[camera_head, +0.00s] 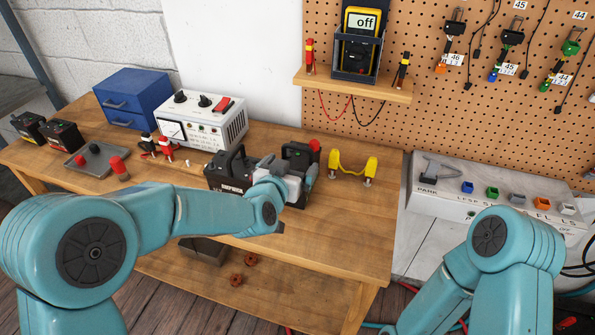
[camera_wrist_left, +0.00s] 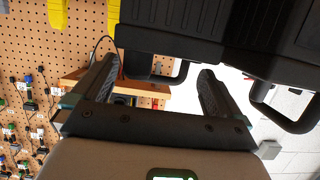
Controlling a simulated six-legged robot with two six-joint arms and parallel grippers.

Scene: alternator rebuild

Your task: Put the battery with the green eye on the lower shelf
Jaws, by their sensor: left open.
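Two black batteries with carry handles stand on the wooden bench top: the left battery (camera_head: 226,180) and the right battery (camera_head: 299,152), which has a red cap. My left gripper (camera_head: 290,174) is between and in front of them, partly covering both. The lower shelf (camera_head: 190,289) is below the bench top. My right gripper is out of view.
The shelf holds a dark block (camera_head: 204,251) and two brown knobs (camera_head: 250,260). On the bench are a yellow-ended connector (camera_head: 353,168), a white tester (camera_head: 204,122), a blue drawer box (camera_head: 137,97), a grey tray (camera_head: 91,160) and two smaller batteries (camera_head: 62,136).

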